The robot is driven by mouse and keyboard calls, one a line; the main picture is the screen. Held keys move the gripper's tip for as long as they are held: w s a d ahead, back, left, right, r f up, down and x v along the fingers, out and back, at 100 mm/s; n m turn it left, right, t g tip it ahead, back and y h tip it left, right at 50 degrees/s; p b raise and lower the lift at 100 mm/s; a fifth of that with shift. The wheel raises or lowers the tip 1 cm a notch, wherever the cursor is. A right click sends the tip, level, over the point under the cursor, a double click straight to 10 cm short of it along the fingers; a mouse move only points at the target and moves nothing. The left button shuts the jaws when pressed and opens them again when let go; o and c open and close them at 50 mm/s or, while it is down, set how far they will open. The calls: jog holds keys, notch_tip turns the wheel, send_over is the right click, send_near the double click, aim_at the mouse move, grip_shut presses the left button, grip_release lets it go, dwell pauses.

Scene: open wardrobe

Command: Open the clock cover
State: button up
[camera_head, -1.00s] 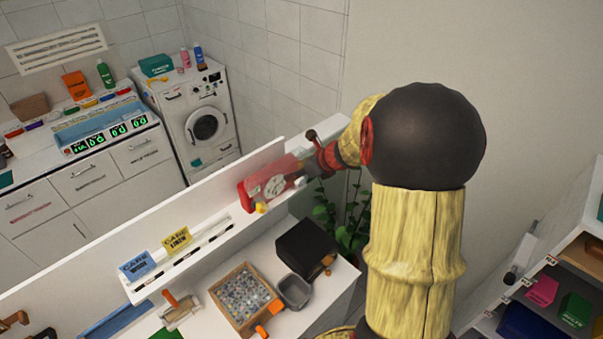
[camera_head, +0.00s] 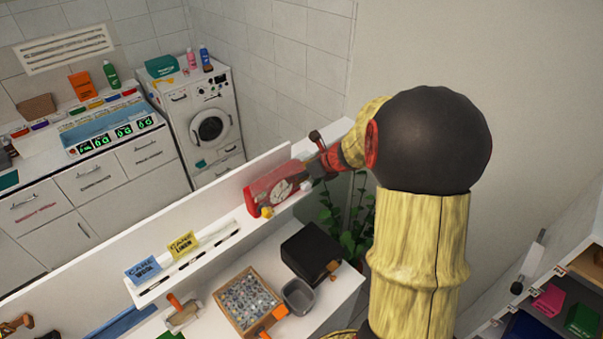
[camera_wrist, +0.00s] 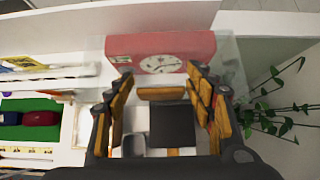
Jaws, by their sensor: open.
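The clock is a red box (camera_head: 262,191) with a white dial, standing on the narrow white shelf of the partition in the head view. In the wrist view the red clock (camera_wrist: 121,45) is straight ahead at the top, its round dial (camera_wrist: 161,63) facing me. A faint clear panel (camera_wrist: 229,65) shows at its right; I cannot tell whether it is the cover. My gripper (camera_wrist: 160,80) is open, with its fingers spread in front of the clock's lower part and nothing seen between them. In the head view my gripper (camera_head: 312,180) is at the clock's right end, partly hidden.
A blue card (camera_head: 143,269) and a yellow card (camera_head: 182,245) stand left along the shelf. Below are a black box (camera_head: 310,252), a grey cup (camera_head: 298,296) and a wooden tray (camera_head: 222,310). A leafy plant (camera_wrist: 272,105) is close on the right.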

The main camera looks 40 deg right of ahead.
jog(key=shift+o, duration=0.9)
jog(key=shift+s+r, duration=0.1)
jog(key=shift+s, duration=0.1)
jog(key=v, duration=1.2)
jog(key=shift+w, duration=0.1)
